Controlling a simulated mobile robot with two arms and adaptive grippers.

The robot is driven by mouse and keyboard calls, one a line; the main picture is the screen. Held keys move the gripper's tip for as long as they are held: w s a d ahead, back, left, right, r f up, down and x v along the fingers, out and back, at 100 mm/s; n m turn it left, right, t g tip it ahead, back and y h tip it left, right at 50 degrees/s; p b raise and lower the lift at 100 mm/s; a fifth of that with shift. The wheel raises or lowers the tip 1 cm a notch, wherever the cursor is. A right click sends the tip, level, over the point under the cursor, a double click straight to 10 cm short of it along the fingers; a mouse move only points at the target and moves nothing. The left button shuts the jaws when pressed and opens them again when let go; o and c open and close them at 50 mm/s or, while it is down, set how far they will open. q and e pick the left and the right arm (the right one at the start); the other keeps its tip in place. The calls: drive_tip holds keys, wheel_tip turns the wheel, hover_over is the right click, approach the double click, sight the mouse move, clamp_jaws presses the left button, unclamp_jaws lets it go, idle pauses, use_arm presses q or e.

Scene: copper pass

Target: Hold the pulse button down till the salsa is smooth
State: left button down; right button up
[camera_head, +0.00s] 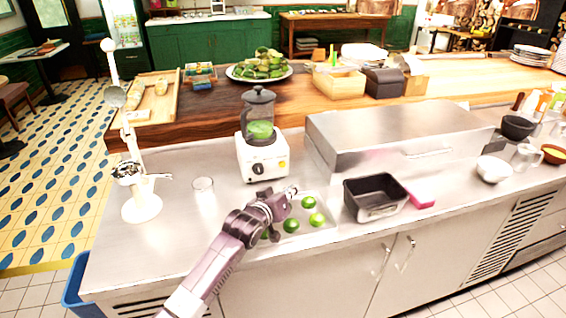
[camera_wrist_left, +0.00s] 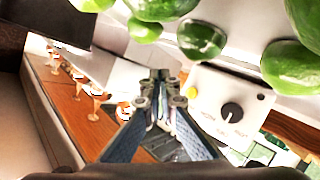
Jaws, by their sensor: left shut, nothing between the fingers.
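The blender (camera_head: 262,155) stands on the steel counter, with a white base and a lidded clear jar holding green salsa (camera_head: 260,131). A dark knob (camera_head: 257,169) and a small yellow button (camera_head: 281,166) are on its front. In the left wrist view the yellow button (camera_wrist_left: 192,92) sits beside the black knob (camera_wrist_left: 232,111). My left gripper (camera_head: 290,191) is shut and empty, in front of and below the base, near the limes. In the left wrist view its fingertips (camera_wrist_left: 160,76) point toward the panel, apart from the button in the picture. My right gripper is not in view.
Several limes (camera_head: 308,202) lie in a shallow tray (camera_head: 322,232) by my left gripper. A black bin (camera_head: 375,197) and a pink block (camera_head: 421,198) are to the right. A glass (camera_head: 203,191) and a white press (camera_head: 141,200) stand left; the counter between them is mostly clear.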

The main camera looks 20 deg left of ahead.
sight(282, 165)
use_arm(q)
drive_tip(key=shift+s+d+r, duration=0.1)
drive_tip(key=shift+s+r, duration=0.15)
drive_tip(key=shift+s, duration=0.1)
drive_tip(key=shift+w+a+f+b, duration=0.3)
drive_tip(key=shift+w+b, duration=0.2)
drive_tip(key=shift+w, duration=0.1)
drive_tip(key=w+a+b, duration=0.2)
drive_tip(key=w+b, duration=0.1)
drive_tip(key=w+a+b, duration=0.1)
drive_tip(key=w, duration=0.1)
drive_tip(key=shift+w+a+b, duration=0.25)
drive_tip(key=shift+a+b, duration=0.15)
drive_tip(key=shift+w+a+r, duration=0.1)
drive_tip(key=shift+w+a, duration=0.15)
drive_tip(key=shift+w, duration=0.15)
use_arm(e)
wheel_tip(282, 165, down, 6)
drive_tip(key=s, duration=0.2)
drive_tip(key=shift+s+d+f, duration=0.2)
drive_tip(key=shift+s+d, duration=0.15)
use_arm(q)
drive_tip(key=shift+w+a, duration=0.1)
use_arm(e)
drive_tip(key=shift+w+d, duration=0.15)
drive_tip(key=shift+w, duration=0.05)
use_arm(q)
drive_tip(key=shift+w, duration=0.1)
